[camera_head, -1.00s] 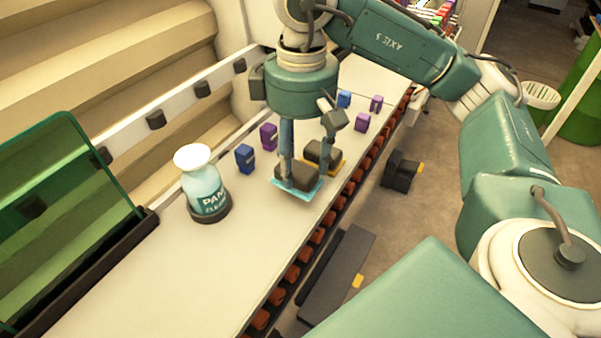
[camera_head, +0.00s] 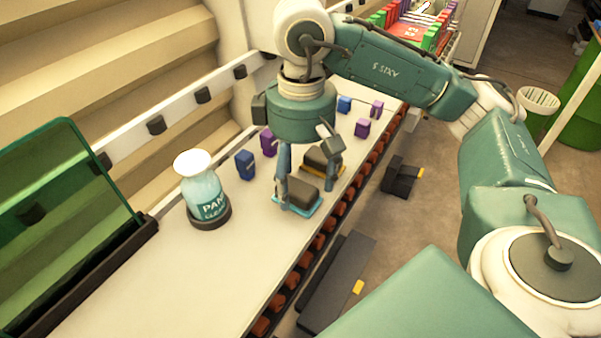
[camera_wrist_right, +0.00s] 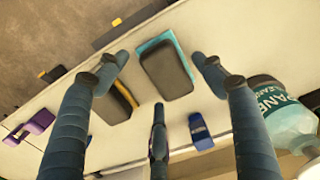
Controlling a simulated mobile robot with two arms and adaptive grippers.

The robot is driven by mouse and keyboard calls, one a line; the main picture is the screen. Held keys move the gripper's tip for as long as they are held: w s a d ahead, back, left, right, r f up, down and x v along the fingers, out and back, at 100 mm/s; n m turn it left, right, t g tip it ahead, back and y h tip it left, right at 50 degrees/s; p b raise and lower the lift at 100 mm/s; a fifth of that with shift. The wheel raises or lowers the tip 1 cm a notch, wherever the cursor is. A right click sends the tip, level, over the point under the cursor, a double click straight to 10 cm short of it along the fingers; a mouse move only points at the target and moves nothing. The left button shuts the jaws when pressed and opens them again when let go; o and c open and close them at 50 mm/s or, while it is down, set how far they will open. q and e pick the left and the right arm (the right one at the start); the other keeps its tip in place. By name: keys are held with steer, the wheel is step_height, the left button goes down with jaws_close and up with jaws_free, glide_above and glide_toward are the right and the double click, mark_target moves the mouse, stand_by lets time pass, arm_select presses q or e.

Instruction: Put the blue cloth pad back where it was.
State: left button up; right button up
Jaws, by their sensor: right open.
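The blue cloth pad (camera_head: 313,207), with a dark grey block on its top, lies flat on the white ledge (camera_head: 240,270). It also shows in the right wrist view (camera_wrist_right: 167,67). In the wrist view the fingers are open, with a gap between the pad and each tip. A similar yellow pad (camera_head: 335,171) with a dark block lies just behind it, close to one finger; it also shows in the wrist view (camera_wrist_right: 122,97). My left gripper is out of view.
A spray-cleaner bottle (camera_head: 207,192) stands to the left on the ledge. Small blue (camera_head: 245,165) and purple (camera_head: 362,127) clips stand behind and beside the pads. Rollers (camera_head: 290,283) line the ledge's front edge. The near ledge is clear.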

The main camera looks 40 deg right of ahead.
mark_target(301, 183)
step_height(301, 183, up, 12)
steer(key=p, duration=0.1)
stand_by(0.5)
stand_by(0.5)
